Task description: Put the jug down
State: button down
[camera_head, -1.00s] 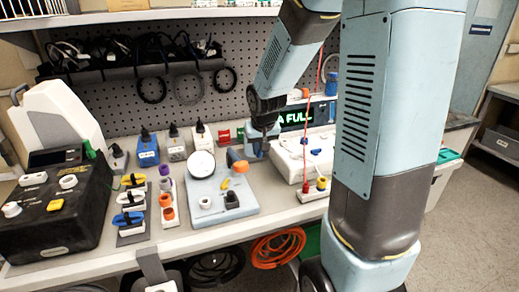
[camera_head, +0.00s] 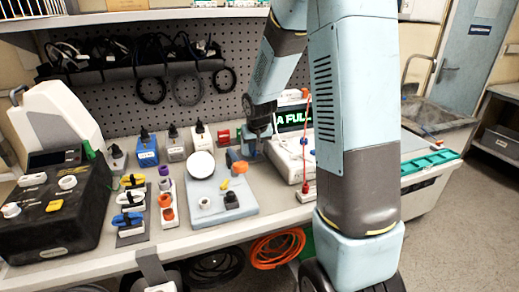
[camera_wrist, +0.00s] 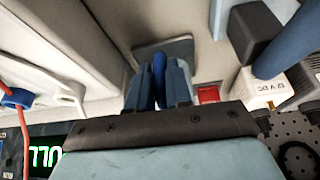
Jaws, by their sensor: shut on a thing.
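My gripper (camera_head: 254,145) is low over the back of the bench, just behind the pale blue-grey board. In the wrist view its two dark fingers (camera_wrist: 160,88) are shut on a narrow blue part (camera_wrist: 160,70), which I take for the jug's handle. The jug's body is mostly hidden, so I cannot tell whether it touches the bench. A blue thing with an orange part (camera_head: 233,158) shows right beside the gripper in the head view.
The pale board (camera_head: 225,203) with a round white dial stands in front of my gripper. A white device (camera_head: 287,160) with a red cord is at right. Several small boxes and a black pump (camera_head: 50,220) fill the left.

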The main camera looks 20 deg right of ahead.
jog(key=shift+w+f, duration=0.15)
jog(key=shift+f, duration=0.45)
jog(key=c, duration=1)
grip_release()
jog(key=shift+c, duration=0.2)
jog(key=d+v, duration=0.1)
jog(key=v, duration=1.1)
jog(key=s+a+r, duration=0.1)
jog(key=s+r, duration=0.2)
jog(key=s, duration=0.6)
jog(key=s+a+r, duration=0.1)
jog(key=s+r, duration=0.3)
jog(key=s, duration=0.5)
jog(key=s+a+r+n+t, duration=0.1)
jog(key=s+r, duration=0.3)
jog(key=s, duration=0.5)
jog(key=shift+s+y, duration=0.3)
jog(key=shift+s, duration=0.05)
